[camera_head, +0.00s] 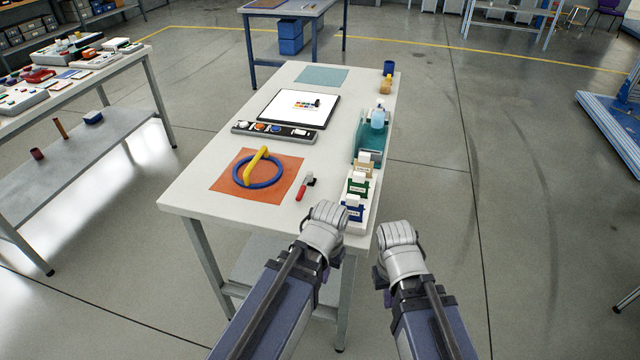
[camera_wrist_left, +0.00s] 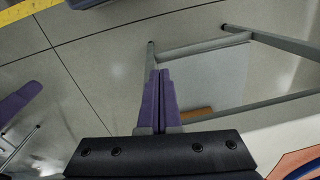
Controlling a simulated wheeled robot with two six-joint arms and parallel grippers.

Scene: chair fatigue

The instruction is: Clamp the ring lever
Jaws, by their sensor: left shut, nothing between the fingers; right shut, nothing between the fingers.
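The ring lever is a blue ring (camera_head: 236,174) with a yellow lever (camera_head: 256,165) across it, on an orange mat (camera_head: 222,182) at the table's front left. In the left wrist view a corner of the orange mat (camera_wrist_left: 288,163) shows at the lower right. My left gripper (camera_head: 325,226) is right of the mat, at the table's front right edge, apart from the ring. Its purple fingers (camera_wrist_left: 160,95) are shut and empty in the left wrist view. My right gripper (camera_head: 397,240) is off the table's right side, over the floor, shut and empty; its fingertips are hidden.
A red-handled tool (camera_head: 304,188) lies right of the mat. A white tray (camera_head: 358,223) with several labelled boxes lines the table's right edge, near my left gripper. A button panel (camera_head: 275,131) and a tablet (camera_head: 300,108) lie behind the mat. A spray bottle (camera_head: 377,118) stands farther back.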

